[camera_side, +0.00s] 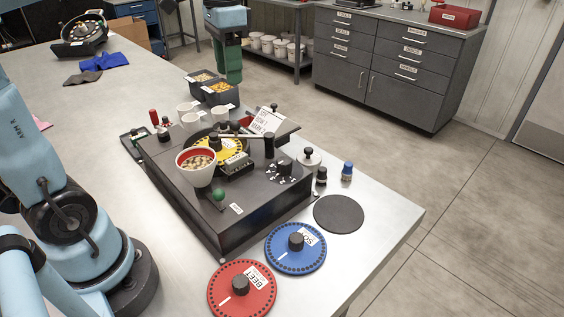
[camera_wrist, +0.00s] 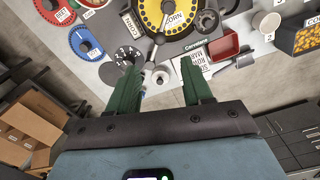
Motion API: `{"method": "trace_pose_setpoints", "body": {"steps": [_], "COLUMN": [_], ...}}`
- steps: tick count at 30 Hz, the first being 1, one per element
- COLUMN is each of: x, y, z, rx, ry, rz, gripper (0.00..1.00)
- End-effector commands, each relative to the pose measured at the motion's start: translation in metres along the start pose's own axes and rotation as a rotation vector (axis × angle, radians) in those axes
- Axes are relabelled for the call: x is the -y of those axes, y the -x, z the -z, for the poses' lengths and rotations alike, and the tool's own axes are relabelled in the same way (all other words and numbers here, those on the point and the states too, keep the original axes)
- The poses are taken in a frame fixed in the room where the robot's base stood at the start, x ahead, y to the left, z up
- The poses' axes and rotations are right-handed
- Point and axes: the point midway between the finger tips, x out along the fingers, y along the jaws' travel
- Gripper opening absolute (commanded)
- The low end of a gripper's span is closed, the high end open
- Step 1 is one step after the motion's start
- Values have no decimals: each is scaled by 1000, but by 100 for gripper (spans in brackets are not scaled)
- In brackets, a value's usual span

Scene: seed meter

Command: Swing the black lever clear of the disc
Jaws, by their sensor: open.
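The yellow disc (camera_side: 229,143) lies on top of the dark seed meter box (camera_side: 185,190). A grey bar with an upright black handle, which looks like the black lever (camera_side: 269,146), reaches over the disc's far side in the side view. In the wrist view the yellow corn disc (camera_wrist: 178,28) shows at the top, with a black knob (camera_wrist: 159,39) at its lower edge. My gripper (camera_side: 232,83) is raised at the top of the side view, apart from the lever. In the wrist view its green fingers (camera_wrist: 160,67) are spread with nothing held between them.
A white cup with red lining (camera_side: 196,160) and a green knob (camera_side: 219,195) stand in front of the disc. A blue disc (camera_side: 284,256), a red disc (camera_side: 230,298) and a dark round pad (camera_side: 338,214) lie nearby. Seed bins (camera_side: 221,98) stand behind.

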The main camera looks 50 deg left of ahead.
Motion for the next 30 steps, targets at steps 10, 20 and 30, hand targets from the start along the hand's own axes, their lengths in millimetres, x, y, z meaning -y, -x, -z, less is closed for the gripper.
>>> {"method": "trace_pose_setpoints", "body": {"steps": [10,20,30], "x": [0,0,0], "y": [-53,-97,-111], "z": [0,0,0], "rx": [-2,-3,-3], "ry": [1,1,2], "rz": [1,1,1], "gripper": [50,50,50]}}
